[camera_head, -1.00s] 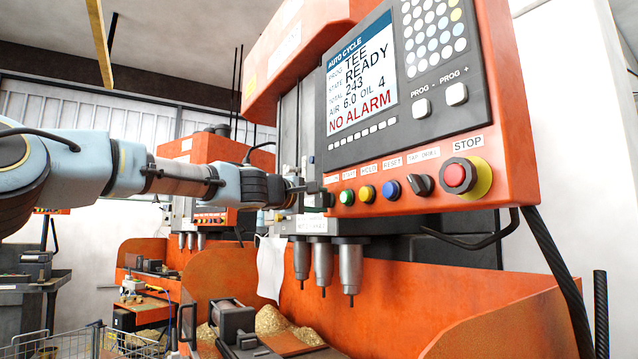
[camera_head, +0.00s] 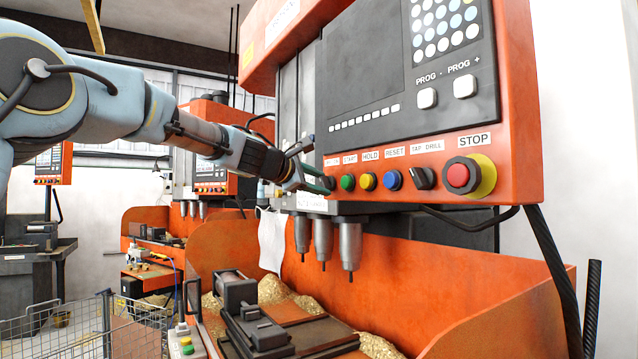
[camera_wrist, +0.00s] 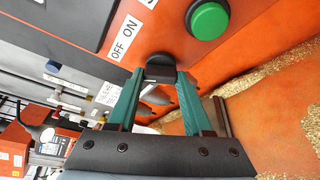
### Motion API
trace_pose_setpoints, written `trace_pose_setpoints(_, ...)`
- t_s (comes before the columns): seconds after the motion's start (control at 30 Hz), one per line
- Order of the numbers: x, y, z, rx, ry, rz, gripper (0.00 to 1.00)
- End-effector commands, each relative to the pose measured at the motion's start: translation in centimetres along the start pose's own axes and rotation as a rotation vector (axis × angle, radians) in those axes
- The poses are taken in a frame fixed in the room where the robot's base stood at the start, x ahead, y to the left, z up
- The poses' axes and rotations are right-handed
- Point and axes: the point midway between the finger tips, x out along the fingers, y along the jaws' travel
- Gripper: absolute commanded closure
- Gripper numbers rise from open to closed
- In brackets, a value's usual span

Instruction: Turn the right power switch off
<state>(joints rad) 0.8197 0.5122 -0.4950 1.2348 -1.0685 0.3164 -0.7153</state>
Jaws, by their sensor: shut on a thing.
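The right power switch (camera_wrist: 160,66) is a black knob below an OFF/ON label (camera_wrist: 126,38) in the wrist view. It is the leftmost control on the near orange machine's panel (camera_head: 520,120). My gripper (camera_wrist: 160,82) has its two green fingers on either side of the knob and is shut on it. In the head view my gripper (camera_head: 322,184) reaches the panel from the left and largely hides the knob. The machine's screen (camera_head: 362,62) is dark.
The green START button (camera_head: 348,182) sits just right of my gripper, followed by yellow, blue and black controls and the red stop button (camera_head: 459,176). Drill spindles (camera_head: 323,240) hang below the panel. A second orange machine (camera_head: 212,160) stands behind at left.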

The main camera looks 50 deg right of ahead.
Motion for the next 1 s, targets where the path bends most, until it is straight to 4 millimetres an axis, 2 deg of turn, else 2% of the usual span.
trace_pose_setpoints(0.37, 0.02, -0.05, -0.04, -0.008, 0.000, -0.003, 1.00)
trace_pose_setpoints(0.4, 0.02, -0.05, -0.04, -0.008, 0.000, -0.003, 0.49)
trace_pose_setpoints(0.67, 0.02, -0.03, -0.02, -0.006, 0.000, -0.002, 0.20)
trace_pose_setpoints(1.0, -0.51, -0.12, -0.13, -0.005, 0.000, -0.001, 0.20)
